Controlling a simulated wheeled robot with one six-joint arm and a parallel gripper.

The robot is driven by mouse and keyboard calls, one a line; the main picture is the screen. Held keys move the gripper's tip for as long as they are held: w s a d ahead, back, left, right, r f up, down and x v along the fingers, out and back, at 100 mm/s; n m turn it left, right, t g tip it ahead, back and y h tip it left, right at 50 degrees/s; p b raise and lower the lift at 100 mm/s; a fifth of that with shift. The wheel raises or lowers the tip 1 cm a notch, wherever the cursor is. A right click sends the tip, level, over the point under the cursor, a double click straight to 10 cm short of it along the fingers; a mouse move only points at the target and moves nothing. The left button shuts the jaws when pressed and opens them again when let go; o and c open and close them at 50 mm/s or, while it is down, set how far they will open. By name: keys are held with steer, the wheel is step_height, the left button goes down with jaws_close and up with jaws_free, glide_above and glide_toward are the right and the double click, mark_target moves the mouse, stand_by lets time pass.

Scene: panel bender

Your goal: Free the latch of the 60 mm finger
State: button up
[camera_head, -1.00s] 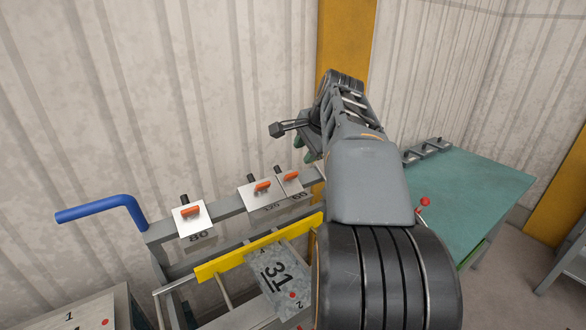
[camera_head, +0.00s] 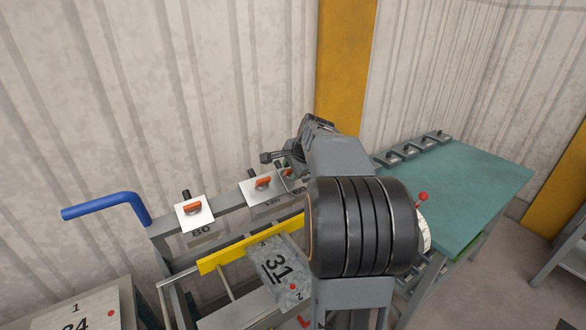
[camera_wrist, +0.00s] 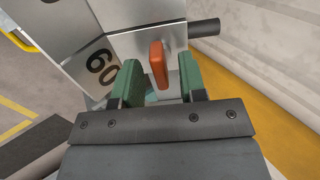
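The 60 mm finger (camera_wrist: 105,62) is a metal piece marked 60. Its orange latch (camera_wrist: 157,62) stands out from a light plate in the wrist view. My gripper (camera_wrist: 160,82) is open, with one green fingertip on each side of the latch. A gap shows on both sides, so the fingers do not appear to grip it. In the head view the 60 finger's number (camera_head: 299,190) shows at the beam's right end, beside my arm.
The 120 finger (camera_head: 262,184) is close on the left, the 80 finger (camera_head: 194,214) farther left. A blue handle (camera_head: 105,207) sticks out at the beam's left end. A green table (camera_head: 460,190) stands right.

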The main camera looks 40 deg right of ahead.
steer(key=shift+f, duration=0.1)
jaws_close()
stand_by(0.4)
steer(key=shift+f+n+b, duration=0.1)
steer(key=shift+n+b, duration=0.2)
steer(key=shift+b, duration=0.05)
steer(key=n+b, duration=0.2)
steer(key=n, duration=0.1)
steer(key=n+b, duration=0.3)
steer(key=n, duration=0.2)
steer(key=shift+n, duration=0.3)
steer(key=n+b, duration=0.2)
steer(key=n, duration=0.2)
steer(key=shift+n+b, duration=0.8)
steer(key=shift+n, duration=1.7)
